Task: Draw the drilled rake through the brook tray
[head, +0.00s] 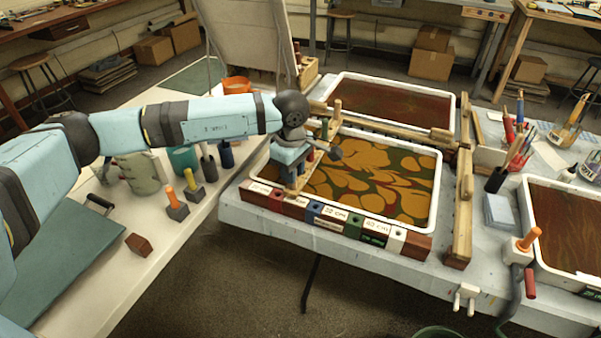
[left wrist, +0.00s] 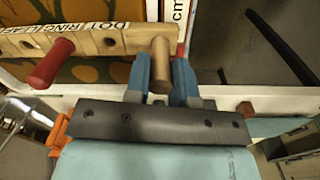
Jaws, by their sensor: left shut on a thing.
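The drilled rake (left wrist: 130,40) is a pale wooden bar with a row of holes and printed lettering, seen best in the left wrist view. A red handle (left wrist: 50,64) and a plain wooden peg (left wrist: 159,58) stand out from it. My left gripper (head: 291,178) is shut on the wooden peg, and its blue fingers (left wrist: 160,82) show on both sides of it. In the head view it is over the left end of the front tray (head: 437,190), whose bath is orange and green with swirls. My arm and gripper partly hide the rake there. No name for this tray is readable. My right gripper is out of view.
Coloured labelled blocks (head: 330,214) line the front tray's near edge. Wooden rails (head: 462,210) stand along its right side and back. A dark red tray (head: 455,105) lies behind, another (head: 530,190) to the right. Upright tools (head: 192,185) stand on the left table.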

